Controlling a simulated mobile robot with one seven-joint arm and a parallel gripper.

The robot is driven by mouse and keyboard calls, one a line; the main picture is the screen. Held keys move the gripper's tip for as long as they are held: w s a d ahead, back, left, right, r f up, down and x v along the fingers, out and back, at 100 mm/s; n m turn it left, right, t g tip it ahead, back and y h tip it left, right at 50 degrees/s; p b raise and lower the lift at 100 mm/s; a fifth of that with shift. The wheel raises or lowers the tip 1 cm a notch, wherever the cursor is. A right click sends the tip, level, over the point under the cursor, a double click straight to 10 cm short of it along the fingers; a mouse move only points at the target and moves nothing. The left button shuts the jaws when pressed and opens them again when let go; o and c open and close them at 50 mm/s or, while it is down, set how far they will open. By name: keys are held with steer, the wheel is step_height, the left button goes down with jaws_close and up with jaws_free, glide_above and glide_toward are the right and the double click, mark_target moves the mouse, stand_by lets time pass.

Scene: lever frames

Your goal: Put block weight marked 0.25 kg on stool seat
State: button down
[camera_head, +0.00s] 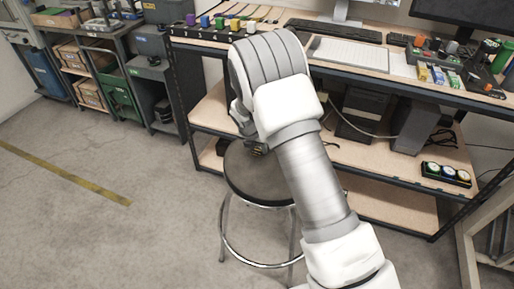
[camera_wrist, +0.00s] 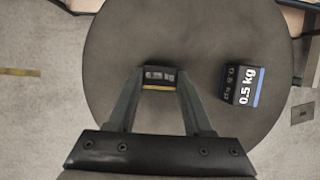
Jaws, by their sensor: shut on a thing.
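The round dark stool seat (camera_wrist: 130,38) fills most of the wrist view, and its stool shows below my arm in the head view (camera_head: 262,182). My gripper (camera_wrist: 158,84) is over the seat, its fingers shut on a small dark block weight (camera_wrist: 159,74) with a yellow stripe. Its pale label is too small to read surely. I cannot tell whether this block touches the seat. A second dark block with a blue stripe, marked 0.5 kg (camera_wrist: 242,85), sits on the seat to the right, apart from my gripper. In the head view my arm hides most of the gripper.
A workbench (camera_head: 345,78) with keyboards, monitors and small items stands behind the stool. Its lower shelf (camera_head: 385,205) is close to the stool's right. Shelves with bins (camera_head: 120,100) stand at the back left. The concrete floor to the left is clear.

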steer(key=shift+f, duration=0.1)
steer(key=shift+c, duration=1.5)
jaws_free()
